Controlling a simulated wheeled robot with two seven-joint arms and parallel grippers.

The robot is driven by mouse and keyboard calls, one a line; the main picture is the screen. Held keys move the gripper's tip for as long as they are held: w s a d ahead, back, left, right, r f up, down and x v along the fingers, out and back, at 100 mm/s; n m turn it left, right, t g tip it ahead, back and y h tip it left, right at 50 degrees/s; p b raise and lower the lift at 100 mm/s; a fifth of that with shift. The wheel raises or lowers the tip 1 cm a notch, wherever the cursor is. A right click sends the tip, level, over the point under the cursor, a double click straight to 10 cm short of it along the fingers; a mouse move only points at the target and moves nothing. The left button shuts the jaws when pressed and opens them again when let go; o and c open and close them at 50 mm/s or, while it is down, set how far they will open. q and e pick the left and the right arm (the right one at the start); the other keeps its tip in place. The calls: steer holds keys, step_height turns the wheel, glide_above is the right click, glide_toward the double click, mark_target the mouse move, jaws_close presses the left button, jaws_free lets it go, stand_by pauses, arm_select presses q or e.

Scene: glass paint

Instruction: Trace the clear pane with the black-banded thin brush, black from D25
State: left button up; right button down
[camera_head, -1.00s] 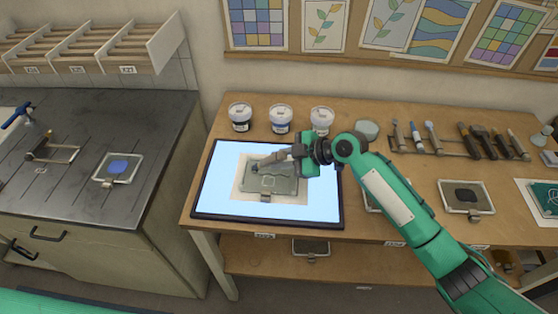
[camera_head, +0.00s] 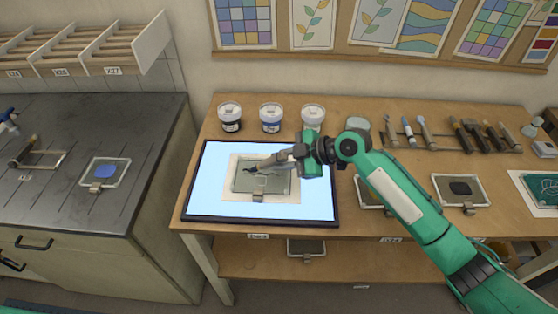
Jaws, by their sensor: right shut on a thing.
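The clear pane (camera_head: 262,186) lies flat in its clipped frame on pale paper, on the lit light panel (camera_head: 212,196). My right gripper (camera_head: 268,162) comes in from the right over the pane's upper part and is shut on a thin brush (camera_head: 250,170). Its dark tip points down-left at the pane's upper left; I cannot tell whether it touches. The gripper hides most of the brush, and its band is not readable. A white-lidded jar with dark contents (camera_head: 230,117) stands behind the panel at the left. My left gripper is not in view.
Two more jars stand beside it, one with a blue band (camera_head: 271,118) and one at the right (camera_head: 313,117). Other brushes and tools (camera_head: 480,134) lie on a rack at the right.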

steer(key=shift+w+d+f+b, duration=0.1)
steer(key=shift+w+d+b, duration=0.25)
steer(key=shift+d+b, duration=0.5)
steer(key=shift+b, duration=0.1)
steer(key=shift+s+d+b, duration=0.2)
steer(key=shift+d+b, duration=0.8)
steer(key=shift+d, duration=0.4)
steer(key=shift+s+d+b, duration=0.15)
steer(key=shift+d+b, duration=0.2)
steer(key=shift+d, duration=0.2)
steer(key=shift+s+d+b, duration=0.15)
steer(key=shift+d+b, duration=0.2)
steer(key=shift+d, duration=0.2)
steer(key=shift+d+b, duration=0.3)
